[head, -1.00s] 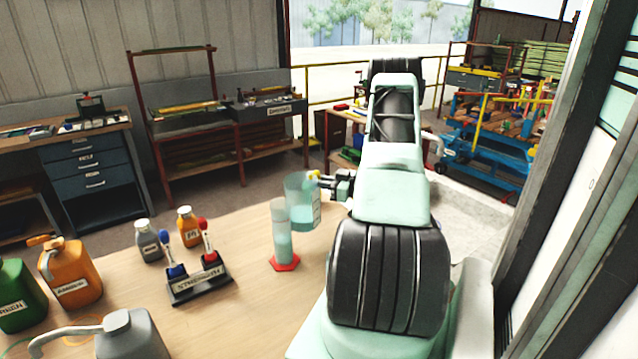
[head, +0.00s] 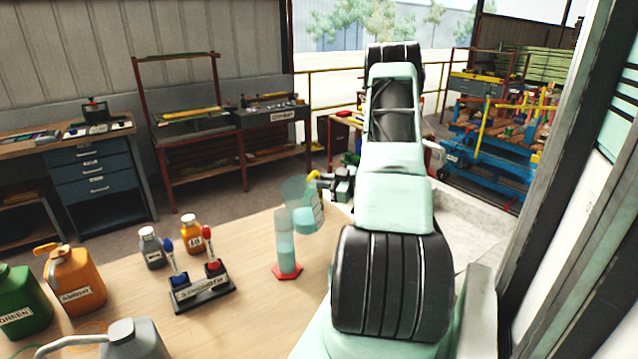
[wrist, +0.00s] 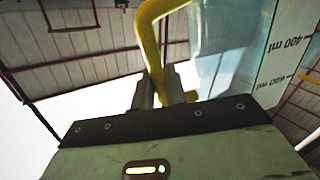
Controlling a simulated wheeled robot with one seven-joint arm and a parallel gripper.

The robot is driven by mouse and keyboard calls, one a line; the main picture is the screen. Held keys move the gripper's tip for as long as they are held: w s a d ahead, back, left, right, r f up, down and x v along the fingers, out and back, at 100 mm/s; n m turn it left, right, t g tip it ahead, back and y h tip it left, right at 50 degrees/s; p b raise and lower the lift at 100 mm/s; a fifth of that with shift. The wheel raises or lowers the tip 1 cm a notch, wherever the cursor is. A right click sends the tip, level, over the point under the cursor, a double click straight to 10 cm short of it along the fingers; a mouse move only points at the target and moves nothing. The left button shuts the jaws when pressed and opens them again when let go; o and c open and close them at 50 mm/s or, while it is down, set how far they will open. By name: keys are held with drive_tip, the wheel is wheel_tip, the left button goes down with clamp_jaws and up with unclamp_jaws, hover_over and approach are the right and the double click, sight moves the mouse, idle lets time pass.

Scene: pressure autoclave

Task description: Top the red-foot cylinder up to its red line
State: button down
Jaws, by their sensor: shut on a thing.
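The red-foot cylinder (head: 285,248) stands upright on the wooden table, clear-walled with pale teal liquid inside. Its red foot (head: 288,272) is flat on the table. The red line cannot be made out. My gripper (head: 332,181) is shut on the yellow handle (head: 315,176) of a clear jug (head: 301,207) that holds teal liquid. The jug is tilted left, its mouth side over or beside the cylinder's top; no stream can be made out. In the wrist view, the yellow handle (wrist: 154,50) sits between the fingers, beside the jug wall (wrist: 232,45) with 400 and 600 marks.
A stand with blue and red droppers (head: 202,292) is left of the cylinder. Small grey (head: 152,250) and orange (head: 190,235) bottles stand behind it. Green (head: 22,300), orange (head: 75,285) and grey (head: 130,340) cans stand at left. Table between stand and cylinder is clear.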

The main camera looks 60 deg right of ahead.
sight(314, 172)
drive_tip(key=shift+w+a+r+n+p, duration=0.1)
drive_tip(key=shift+a+r+n+p, duration=0.2)
drive_tip(key=shift+r, duration=0.55)
drive_tip(key=shift+s+a+r+n+p, duration=0.1)
drive_tip(key=shift+r+n, duration=0.35)
drive_tip(key=shift+r, duration=0.35)
drive_tip(key=shift+w+a+r+n+p, duration=0.1)
drive_tip(key=shift+a+r+n+p, duration=0.2)
drive_tip(key=shift+r, duration=0.55)
drive_tip(key=shift+a+r+n+g+h+b, duration=0.15)
drive_tip(key=shift+a+r+n+g+b, duration=0.05)
drive_tip(key=shift+r+n+b, duration=0.45)
drive_tip(key=shift+a+r+n+g+h+b, duration=0.2)
drive_tip(key=shift+r+n+b, duration=0.2)
drive_tip(key=shift+n, duration=0.3)
drive_tip(key=shift+w+a+r+n+b, duration=0.1)
drive_tip(key=shift+a+r+n+b, duration=0.45)
drive_tip(key=shift+r+n, duration=0.25)
drive_tip(key=shift+w+a+r+n+g+h+b, duration=0.1)
drive_tip(key=shift+a+r+n+g+h+b, duration=0.25)
drive_tip(key=shift+a+r+n+b, duration=0.55)
drive_tip(key=shift+w+a+r+n+h+b, duration=0.1)
drive_tip(key=shift+a+r+n+h+b, duration=0.2)
drive_tip(key=shift+a+r+n+b, duration=0.5)
drive_tip(key=shift+a+f+b, duration=0.15)
drive_tip(key=shift+b, duration=0.3)
